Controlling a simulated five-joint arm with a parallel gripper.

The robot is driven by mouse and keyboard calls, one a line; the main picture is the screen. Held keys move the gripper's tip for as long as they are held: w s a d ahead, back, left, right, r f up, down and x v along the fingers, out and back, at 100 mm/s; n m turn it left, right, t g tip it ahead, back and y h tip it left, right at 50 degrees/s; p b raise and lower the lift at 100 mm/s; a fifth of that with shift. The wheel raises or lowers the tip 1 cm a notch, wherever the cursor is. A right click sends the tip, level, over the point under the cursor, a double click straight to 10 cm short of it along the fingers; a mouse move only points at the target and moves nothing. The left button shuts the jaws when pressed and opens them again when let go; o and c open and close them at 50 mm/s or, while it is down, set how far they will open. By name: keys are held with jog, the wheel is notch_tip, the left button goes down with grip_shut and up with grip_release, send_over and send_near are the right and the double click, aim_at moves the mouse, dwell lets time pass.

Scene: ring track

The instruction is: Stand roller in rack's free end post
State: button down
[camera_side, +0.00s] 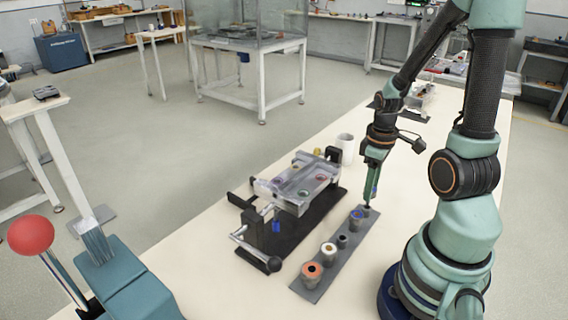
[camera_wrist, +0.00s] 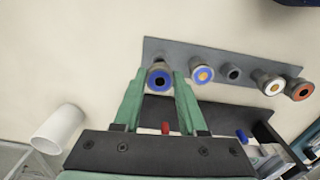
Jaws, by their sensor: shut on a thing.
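My gripper (camera_wrist: 163,84) is shut on a roller (camera_wrist: 158,77) with a blue ring and dark centre, seen end-on between the green fingers. The rack (camera_wrist: 190,50) is a long grey strip, and the held roller is over its left end in the wrist view. In the side view my gripper (camera_side: 368,203) points down at the far end of the rack (camera_side: 303,287).
Along the rack stand a blue-ringed piece (camera_side: 357,215), a small dark piece (camera_side: 342,241), a white-topped roller (camera_side: 328,249) and an orange-topped roller (camera_side: 312,271). A clear-topped fixture (camera_side: 300,185) on a black base and a white cup (camera_side: 346,148) are left of the rack.

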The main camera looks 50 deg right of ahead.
jog(key=shift+f, duration=1.7)
jog(key=shift+c, duration=1.9)
grip_release()
notch_tip(320, 180, up, 12)
jog(key=shift+r, duration=0.1)
jog(key=w+a+r+t, duration=0.2)
jog(key=w+a+r, duration=0.2)
jog(key=a, duration=0.4)
jog(key=w+a+r+t, duration=0.3)
jog(key=w+a+r, duration=0.1)
jog(key=a, duration=0.5)
jog(key=shift+a+r+m+t, duration=0.2)
jog(key=shift+r+m+t, duration=0.15)
jog(key=shift+r, duration=0.35)
